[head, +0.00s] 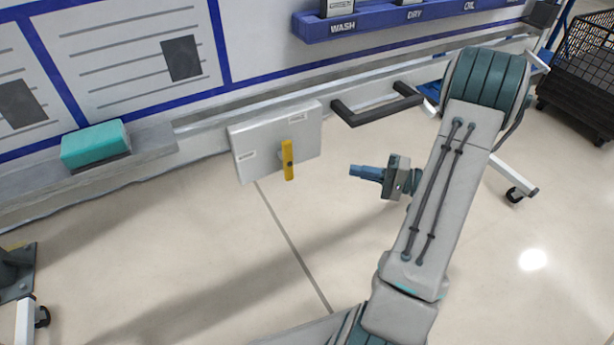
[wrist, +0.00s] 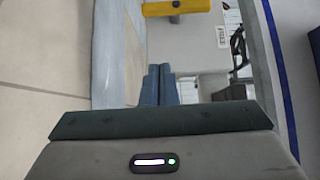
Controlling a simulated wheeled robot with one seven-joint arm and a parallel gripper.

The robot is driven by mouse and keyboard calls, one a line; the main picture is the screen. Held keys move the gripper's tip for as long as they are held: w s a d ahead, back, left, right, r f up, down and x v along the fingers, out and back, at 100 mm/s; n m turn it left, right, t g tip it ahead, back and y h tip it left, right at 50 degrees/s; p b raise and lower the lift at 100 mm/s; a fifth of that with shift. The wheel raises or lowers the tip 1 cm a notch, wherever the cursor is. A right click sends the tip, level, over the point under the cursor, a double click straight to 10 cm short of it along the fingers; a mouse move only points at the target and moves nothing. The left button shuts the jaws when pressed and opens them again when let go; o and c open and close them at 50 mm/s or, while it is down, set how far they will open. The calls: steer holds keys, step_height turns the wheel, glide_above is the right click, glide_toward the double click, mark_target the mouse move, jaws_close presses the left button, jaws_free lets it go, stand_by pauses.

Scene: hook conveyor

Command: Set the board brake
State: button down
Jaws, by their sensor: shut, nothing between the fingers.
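The brake is a light grey plate (head: 255,150) low on the white board, with a yellow lever (head: 288,160) on its front. The lever stands roughly upright in the head view. The plate has small labels near its upper right and lower left, too small to read. My gripper (head: 354,170) is shut and empty, to the right of the lever and apart from it, pointing left. The plate (wrist: 200,55) shows behind the fingers.
A dark bar handle (head: 375,106) sticks out to the right of the plate. A teal block (head: 96,145) lies on a grey ledge at left. A blue rack (head: 400,17) labelled WASH, DRY and OIL is above. A black wire cart (head: 585,70) stands far right. The floor below is clear.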

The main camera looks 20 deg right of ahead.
mark_target(288, 162)
stand_by(0.3)
steer(key=s+a+b+x, duration=0.1)
steer(key=s+b+x, duration=0.1)
steer(key=x, duration=1)
steer(key=shift+a+b, duration=0.55)
steer(key=shift+b, duration=0.3)
steer(key=shift+w+a+f, duration=0.1)
steer(key=shift+w+f, duration=0.05)
steer(key=shift+w, duration=0.05)
